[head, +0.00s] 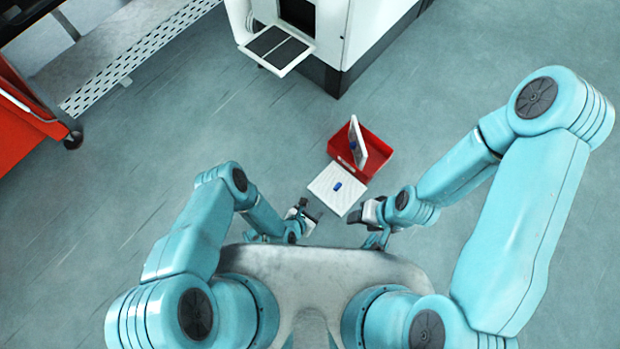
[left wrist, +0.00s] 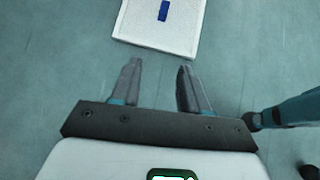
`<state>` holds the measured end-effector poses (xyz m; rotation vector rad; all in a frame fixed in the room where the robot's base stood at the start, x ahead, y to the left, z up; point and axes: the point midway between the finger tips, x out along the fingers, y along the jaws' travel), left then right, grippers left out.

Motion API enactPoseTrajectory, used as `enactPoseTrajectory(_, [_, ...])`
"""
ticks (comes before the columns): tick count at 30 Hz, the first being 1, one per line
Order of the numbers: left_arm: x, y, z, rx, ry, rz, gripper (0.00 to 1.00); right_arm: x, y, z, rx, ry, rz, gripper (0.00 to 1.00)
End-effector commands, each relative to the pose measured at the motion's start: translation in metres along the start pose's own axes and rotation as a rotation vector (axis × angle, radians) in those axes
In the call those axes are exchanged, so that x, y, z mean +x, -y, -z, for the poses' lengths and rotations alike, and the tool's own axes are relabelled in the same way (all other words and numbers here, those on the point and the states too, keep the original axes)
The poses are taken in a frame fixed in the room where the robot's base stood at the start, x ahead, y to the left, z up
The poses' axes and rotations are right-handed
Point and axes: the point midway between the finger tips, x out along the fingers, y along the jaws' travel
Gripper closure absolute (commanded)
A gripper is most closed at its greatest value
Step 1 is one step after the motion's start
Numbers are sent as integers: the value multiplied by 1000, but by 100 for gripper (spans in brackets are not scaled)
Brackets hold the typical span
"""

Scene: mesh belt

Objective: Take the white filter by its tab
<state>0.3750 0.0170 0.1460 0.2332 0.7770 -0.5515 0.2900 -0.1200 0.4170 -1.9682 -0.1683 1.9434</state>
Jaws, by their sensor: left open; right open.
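A flat white filter (head: 325,193) with a blue tab (head: 337,186) lies in front of a red box (head: 376,153). A second white panel (head: 359,136) with a blue spot stands tilted in the box. My left gripper (head: 309,211) is open and empty, just short of the flat filter's near left side. In the left wrist view, the gripper (left wrist: 159,64) points at the near edge of the white filter (left wrist: 140,25), apart from it; its blue tab (left wrist: 163,11) is beyond the fingertips. My right gripper (head: 358,215) is open by the filter's near right corner; whether they touch cannot be told.
A white machine (head: 345,25) with a dark-topped shelf (head: 276,48) stands at the back. A perforated metal bench (head: 130,50) and a red cart (head: 22,125) are at the left. The grey-green floor around the filter and box is clear.

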Motion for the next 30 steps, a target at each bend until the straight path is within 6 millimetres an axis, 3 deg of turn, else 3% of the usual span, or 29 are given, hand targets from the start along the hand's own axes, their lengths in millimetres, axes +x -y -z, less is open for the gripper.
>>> enactPoseTrajectory(18, [74,0,2,5,2,2,55,56,-24,6,15,-14,-2,47])
enactPoseTrajectory(30, [93,0,-1,3,1,2,55,70,-33,13,29,-29,-3,47])
